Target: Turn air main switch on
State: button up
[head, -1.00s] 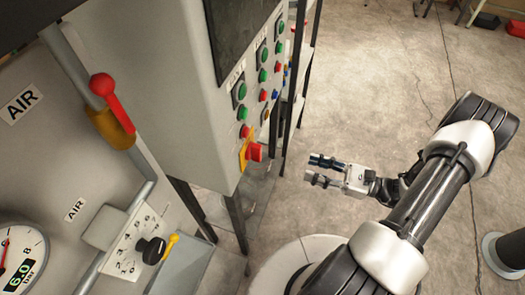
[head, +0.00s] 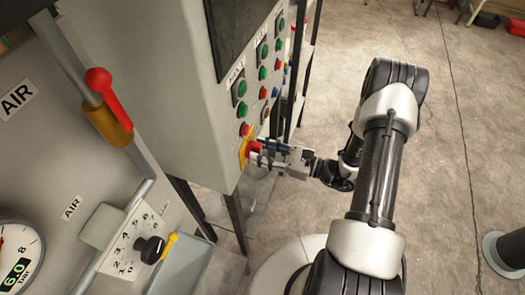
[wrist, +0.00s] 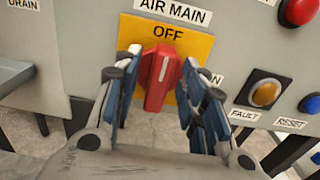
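The air main switch is a red rotary handle (wrist: 162,78) on a yellow plate (wrist: 180,36) under an "AIR MAIN" label (wrist: 173,14). The handle stands about upright, with its white mark toward the word "OFF". In the wrist view my gripper (wrist: 161,88) is open, with one finger on each side of the handle and a gap on both sides. In the head view my gripper (head: 258,154) is at the red handle (head: 252,149) on the panel's lower corner. The fingers partly cover the word "ON" on the plate.
A grey control panel (head: 180,100) carries several buttons close by. An amber "FAULT" button (wrist: 265,93), a blue "RESET" button (wrist: 310,104) and a red button (wrist: 298,11) sit right of the switch. A red-handled valve (head: 108,92) and pressure gauge (head: 20,255) are at left.

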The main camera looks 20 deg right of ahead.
jog(key=shift+c, duration=0.5)
grip_shut()
